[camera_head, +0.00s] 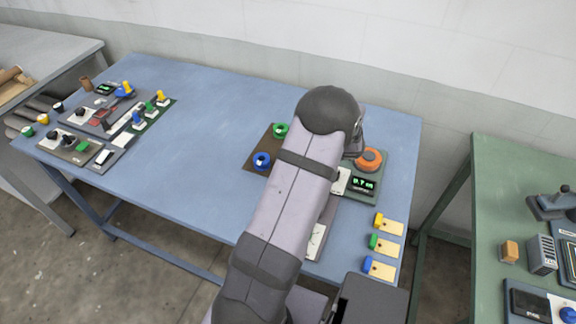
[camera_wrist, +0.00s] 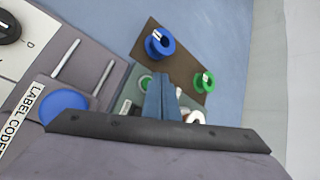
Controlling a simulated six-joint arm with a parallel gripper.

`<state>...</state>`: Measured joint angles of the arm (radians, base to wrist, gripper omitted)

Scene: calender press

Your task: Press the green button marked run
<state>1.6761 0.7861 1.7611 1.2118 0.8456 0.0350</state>
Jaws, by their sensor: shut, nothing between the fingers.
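My gripper (camera_wrist: 161,82) is shut and empty in the wrist view, its blue-grey fingers together and pointing at a grey-green panel. In the head view my arm hides the gripper and this button.
A blue spool (camera_wrist: 159,42) and a green spool (camera_wrist: 204,82) stand on a brown mat (camera_wrist: 180,62) beside the panel. A large blue knob (camera_wrist: 63,107) and two metal bars are left. An orange knob (camera_head: 369,159) and a lit display (camera_head: 363,184) sit right of my arm.

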